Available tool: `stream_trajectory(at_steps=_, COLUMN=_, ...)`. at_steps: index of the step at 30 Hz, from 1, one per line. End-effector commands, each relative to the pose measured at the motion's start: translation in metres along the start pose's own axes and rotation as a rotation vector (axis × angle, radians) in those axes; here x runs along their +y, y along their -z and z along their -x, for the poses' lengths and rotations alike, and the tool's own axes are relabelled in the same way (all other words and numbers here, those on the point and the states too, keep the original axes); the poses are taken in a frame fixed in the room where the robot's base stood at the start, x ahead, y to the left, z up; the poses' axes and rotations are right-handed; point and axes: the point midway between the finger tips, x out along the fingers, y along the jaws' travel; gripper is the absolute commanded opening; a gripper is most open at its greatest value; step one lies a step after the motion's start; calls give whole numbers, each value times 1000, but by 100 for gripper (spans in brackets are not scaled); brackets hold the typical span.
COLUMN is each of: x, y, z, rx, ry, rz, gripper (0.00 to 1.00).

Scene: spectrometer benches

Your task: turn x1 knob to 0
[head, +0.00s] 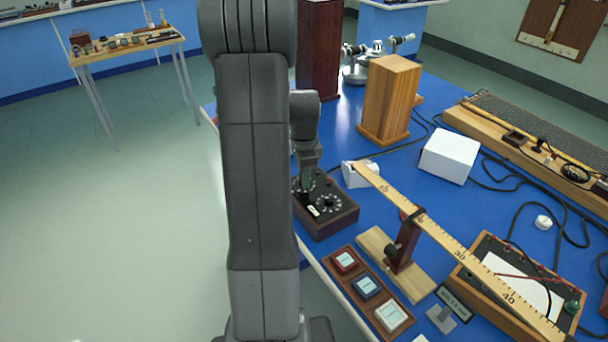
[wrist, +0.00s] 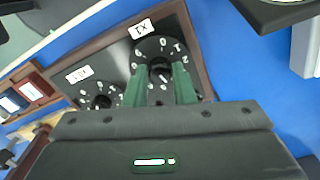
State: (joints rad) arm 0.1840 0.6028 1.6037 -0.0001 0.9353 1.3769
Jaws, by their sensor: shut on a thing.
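The dark, wood-edged box with two dials (head: 338,222) stands at the near left edge of the blue bench. In the wrist view, the X1 label (wrist: 143,29) appears upside down beside a black dial with white digits (wrist: 151,44). My gripper (wrist: 159,88) has its green fingers on either side of that dial's knob (wrist: 160,67) and is shut on it. Which digit the knob points to I cannot tell. The second dial (wrist: 99,100), with its own white label (wrist: 79,74), is beside it, clear of the fingers. In the head view my gripper (head: 305,183) reaches down onto the box's far-left dial.
A wooden block (head: 389,100) and a white box (head: 449,156) stand behind. A long wooden ruler on a stand (head: 440,238) slants to the right. A tray with several coloured tiles (head: 368,288) lies in front. Black cables cross the bench.

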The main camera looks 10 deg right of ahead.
Motion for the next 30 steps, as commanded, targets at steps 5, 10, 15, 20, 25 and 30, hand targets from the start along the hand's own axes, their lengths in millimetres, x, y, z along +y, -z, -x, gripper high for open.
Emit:
stream_trajectory(at_steps=5, x=0, y=0, z=0, rx=0, ry=1, rz=75, gripper=0)
stream_trajectory(at_steps=10, x=0, y=0, z=0, rx=0, ry=1, rz=201, gripper=0)
stream_trajectory(at_steps=15, x=0, y=0, z=0, rx=0, ry=1, rz=359, gripper=0)
stream_trajectory(at_steps=20, x=0, y=0, z=0, rx=0, ry=1, rz=511, gripper=0)
stream_trajectory(at_steps=25, x=0, y=0, z=0, rx=0, ry=1, rz=673, gripper=0)
stream_trajectory(at_steps=30, x=0, y=0, z=0, rx=0, ry=1, rz=835, gripper=0)
